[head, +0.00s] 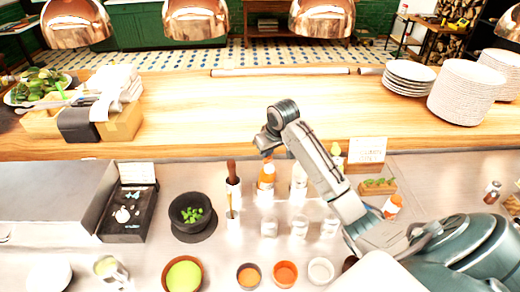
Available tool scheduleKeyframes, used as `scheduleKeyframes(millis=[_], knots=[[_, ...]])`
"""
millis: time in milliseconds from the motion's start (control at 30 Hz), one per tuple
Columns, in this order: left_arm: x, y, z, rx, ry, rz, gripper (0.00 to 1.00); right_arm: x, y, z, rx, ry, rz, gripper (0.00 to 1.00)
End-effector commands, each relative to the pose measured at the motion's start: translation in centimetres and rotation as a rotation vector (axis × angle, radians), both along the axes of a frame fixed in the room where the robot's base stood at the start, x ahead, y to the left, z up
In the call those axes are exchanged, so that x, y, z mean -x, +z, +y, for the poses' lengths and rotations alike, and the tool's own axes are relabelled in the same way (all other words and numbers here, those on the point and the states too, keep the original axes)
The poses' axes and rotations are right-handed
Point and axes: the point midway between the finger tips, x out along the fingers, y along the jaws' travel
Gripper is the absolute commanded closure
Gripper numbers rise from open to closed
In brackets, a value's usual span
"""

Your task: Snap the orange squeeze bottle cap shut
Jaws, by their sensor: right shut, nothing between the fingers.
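The orange squeeze bottle (266,178) stands upright on the steel counter, in a row with paler bottles. My right arm reaches in from the lower right, and its gripper (267,152) points down just above the top of the orange bottle. The right gripper is shut with nothing between its fingers. The bottle's cap is hidden or too small to make out, and I cannot tell whether the gripper touches it. My left gripper is not in view.
A pale bottle (299,180) stands close right of the orange one. A tall wooden-topped holder (232,190) is close left. Clear cups (268,227) stand in front. A dark mortar (188,208) is further left. The wooden shelf (230,105) behind is mostly clear.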

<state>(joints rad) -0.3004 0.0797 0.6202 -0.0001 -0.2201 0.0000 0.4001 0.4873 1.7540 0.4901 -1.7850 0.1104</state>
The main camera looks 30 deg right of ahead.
Motion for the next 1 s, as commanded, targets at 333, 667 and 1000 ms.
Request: scheduleKeyframes(millis=[333, 667, 1000], knots=[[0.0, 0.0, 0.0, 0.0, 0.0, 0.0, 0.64, 0.0, 0.1, 0.0, 0.001, 0.0, -0.002, 1.0], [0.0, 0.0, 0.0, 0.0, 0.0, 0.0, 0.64, -0.1, 1.7, -0.1, 0.002, -0.001, -0.003, 1.0], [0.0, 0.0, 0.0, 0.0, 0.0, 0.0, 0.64, 0.0, 3.1, 0.0, 0.0, 0.0, -0.002, 1.0]])
